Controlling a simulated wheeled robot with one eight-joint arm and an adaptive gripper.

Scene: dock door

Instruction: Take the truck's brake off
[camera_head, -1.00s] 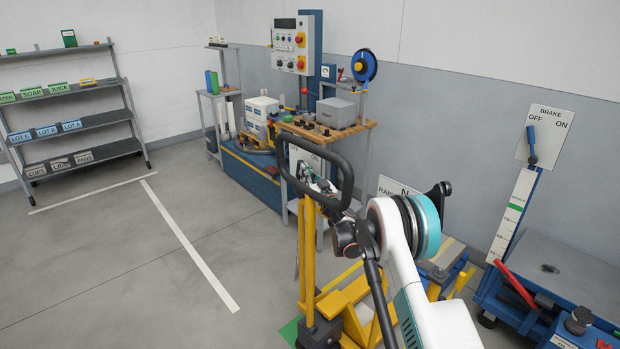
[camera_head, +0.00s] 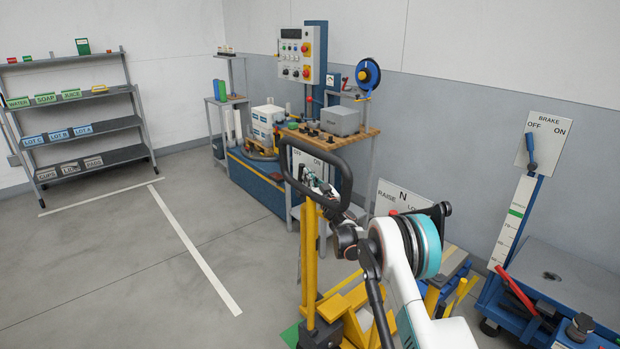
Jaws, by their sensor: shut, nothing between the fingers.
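A white sign (camera_head: 559,155) marked BRAKE, OFF and ON is at the right. Its short blue lever (camera_head: 531,150) sits below the word OFF, left of ON. The sign stands behind a blue truck with a grey top (camera_head: 575,275). A yellow pallet truck (camera_head: 345,305) with a black loop handle (camera_head: 349,180) is in the middle. My gripper (camera_head: 314,178) seems to be at the loop, small and partly hidden by it, shut and empty, far left of the brake lever. I cannot tell whether it touches the loop.
A RAISE/N/LOWER sign (camera_head: 400,199) is behind my arm. A red lever (camera_head: 516,292) is on the blue truck. A workbench (camera_head: 360,137) and control panel (camera_head: 302,55) stand at the back, a labelled shelf (camera_head: 110,125) at the left. The floor at the left is clear.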

